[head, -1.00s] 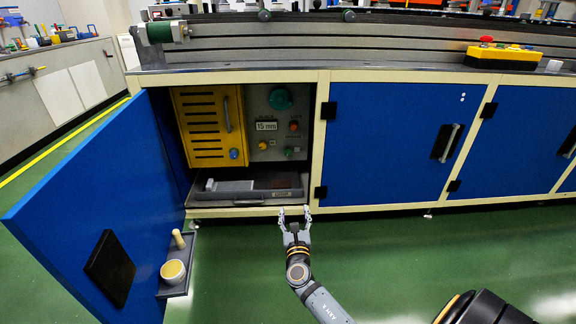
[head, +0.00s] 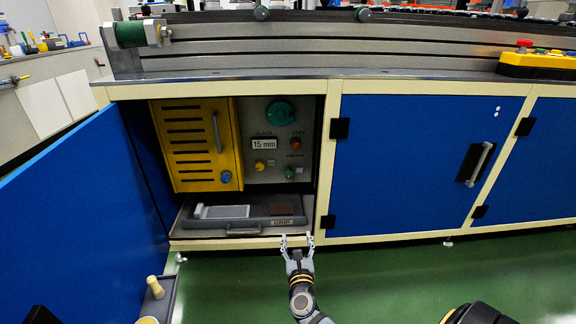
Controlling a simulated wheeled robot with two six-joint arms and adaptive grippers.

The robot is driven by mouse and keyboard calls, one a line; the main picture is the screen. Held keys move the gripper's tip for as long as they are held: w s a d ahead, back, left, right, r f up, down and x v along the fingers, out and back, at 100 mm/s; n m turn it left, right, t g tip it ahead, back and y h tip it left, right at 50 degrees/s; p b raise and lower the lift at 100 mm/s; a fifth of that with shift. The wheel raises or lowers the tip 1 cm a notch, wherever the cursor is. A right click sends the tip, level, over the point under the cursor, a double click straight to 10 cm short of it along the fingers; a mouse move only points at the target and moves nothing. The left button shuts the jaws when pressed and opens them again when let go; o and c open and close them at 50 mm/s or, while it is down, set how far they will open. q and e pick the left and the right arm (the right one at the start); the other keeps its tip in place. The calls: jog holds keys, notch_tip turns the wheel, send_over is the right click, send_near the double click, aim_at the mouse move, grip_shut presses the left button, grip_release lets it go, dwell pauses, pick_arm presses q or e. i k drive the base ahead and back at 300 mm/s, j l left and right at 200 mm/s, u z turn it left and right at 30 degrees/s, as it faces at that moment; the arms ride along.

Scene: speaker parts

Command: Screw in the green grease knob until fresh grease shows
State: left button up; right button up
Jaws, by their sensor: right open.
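The green grease knob (head: 290,173) is the small round knob low on the grey control panel (head: 262,180) inside the open cabinet, under a small label. A larger teal-green knob (head: 280,113) sits higher on the same panel. My right gripper (head: 297,238) is open and empty, pointing up toward the cabinet, in front of its lower edge and below the knob, well apart from it. No grease is discernible at this size. My left gripper is not in view.
A grey drip tray (head: 243,227) lies on the cabinet floor below the panel. A yellow slotted door (head: 197,147) is left of the panel. The blue cabinet door (head: 75,215) stands open at left, with a small shelf (head: 165,297) holding a brush-like item. Red (head: 295,143) and yellow (head: 260,166) knobs sit nearby.

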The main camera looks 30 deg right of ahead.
aim_at(289, 173)
jog(key=i+l, duration=1.1)
jog(key=l, duration=0.15)
